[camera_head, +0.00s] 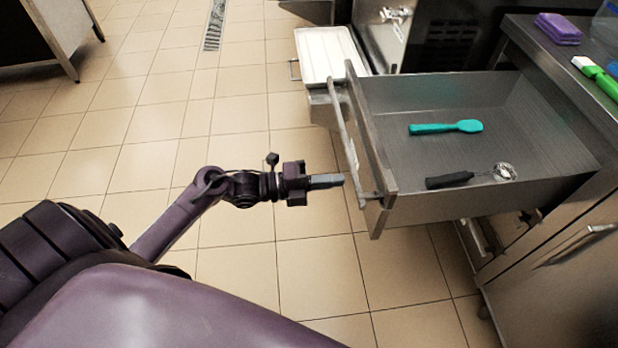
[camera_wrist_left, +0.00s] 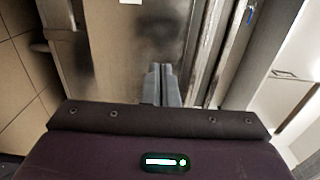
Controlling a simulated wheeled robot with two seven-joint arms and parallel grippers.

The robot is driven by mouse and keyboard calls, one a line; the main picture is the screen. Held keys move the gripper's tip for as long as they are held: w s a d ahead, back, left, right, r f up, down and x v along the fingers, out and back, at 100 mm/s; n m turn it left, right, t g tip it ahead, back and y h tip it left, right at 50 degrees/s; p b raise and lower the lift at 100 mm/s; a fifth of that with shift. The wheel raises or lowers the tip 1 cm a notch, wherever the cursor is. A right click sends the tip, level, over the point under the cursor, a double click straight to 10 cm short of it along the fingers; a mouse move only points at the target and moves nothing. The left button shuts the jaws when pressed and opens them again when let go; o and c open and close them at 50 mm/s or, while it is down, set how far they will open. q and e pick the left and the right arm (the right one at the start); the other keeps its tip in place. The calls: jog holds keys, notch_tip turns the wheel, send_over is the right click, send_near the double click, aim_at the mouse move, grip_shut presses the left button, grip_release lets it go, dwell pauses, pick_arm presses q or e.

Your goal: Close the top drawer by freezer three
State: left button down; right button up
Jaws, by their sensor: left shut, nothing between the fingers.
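The top drawer (camera_head: 545,165) is pulled out of the steel counter at the right in the head view. Inside it lie a teal spatula (camera_head: 446,127) and a black-handled whisk (camera_head: 470,177). A bar handle (camera_head: 350,140) runs along its front panel. My left gripper (camera_head: 328,181) is shut and empty, just left of the drawer front, with its fingers pointing at it. In the left wrist view the shut fingers (camera_wrist_left: 162,84) are seen against a steel surface; I cannot tell whether they touch it. My right gripper is not in view.
A white tray (camera_head: 328,52) sits beyond the drawer. Purple sponges (camera_head: 558,28) and a green-handled tool (camera_head: 606,84) lie on the counter. A cabinet door handle (camera_head: 582,243) is below the drawer. The tiled floor (camera_head: 230,110) on the left is open.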

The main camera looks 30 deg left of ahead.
aim_at(366, 178)
pick_arm(q)
jog(key=x, duration=0.5)
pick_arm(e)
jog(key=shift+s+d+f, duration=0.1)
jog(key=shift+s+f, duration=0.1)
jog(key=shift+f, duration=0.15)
